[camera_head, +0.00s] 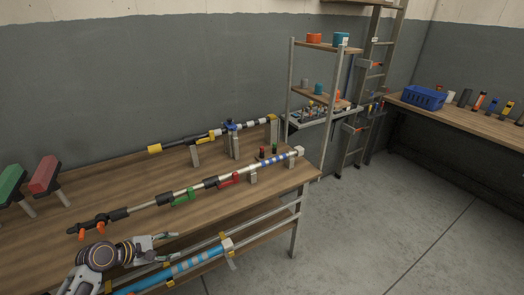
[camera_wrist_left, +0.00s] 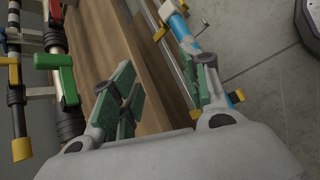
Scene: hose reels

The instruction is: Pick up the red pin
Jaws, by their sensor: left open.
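Two small dark pins stand on the wooden bench (camera_head: 140,173) near its right end. The right one (camera_head: 275,149) seems to have a red top, but it is too small to be sure it is the red pin. The left one (camera_head: 262,153) stands beside it. My left gripper (camera_head: 172,248) is open and empty at the bench's front edge, well to the left of and nearer than the pins. In the left wrist view its green-padded fingers (camera_wrist_left: 165,82) are spread apart, with no pin visible there. My right gripper is not in view.
A long pole with green and red handles (camera_head: 205,183) lies across the bench on grey supports, between my gripper and the pins. A second pole (camera_head: 215,134) lies behind. A blue tube (camera_head: 185,266) sits low in front. A shelf rack (camera_head: 290,85) stands beyond the bench.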

